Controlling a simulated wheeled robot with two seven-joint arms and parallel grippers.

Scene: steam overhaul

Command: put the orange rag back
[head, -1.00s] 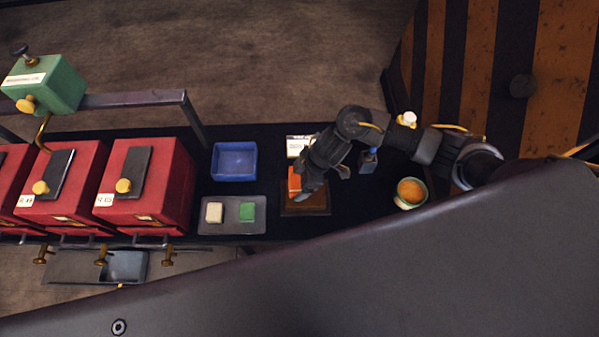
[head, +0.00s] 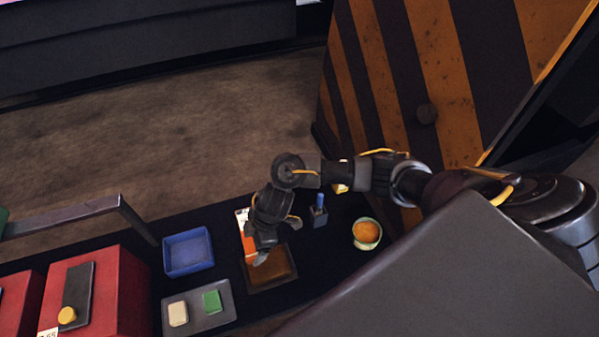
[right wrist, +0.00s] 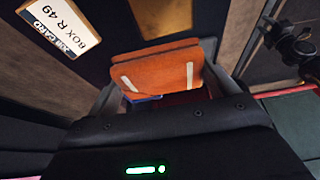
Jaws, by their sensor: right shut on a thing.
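The orange rag (right wrist: 158,70) is a folded orange pad with two white stripes, held between the fingers of my right gripper (right wrist: 160,85) in the right wrist view. In the head view the rag (head: 249,246) shows partly beside my right gripper (head: 262,252), which covers the rest. The gripper is over the left part of a shallow brown tray (head: 275,271). I cannot tell whether the rag touches the tray. My left gripper is not in view.
A white card (right wrist: 60,27) reads "BOX R 49". A blue bin (head: 187,251) and a grey tray (head: 200,322) with a pale block and a green block stand left. A blue-topped holder (head: 319,212) and a bowl (head: 367,232) with orange contents stand right.

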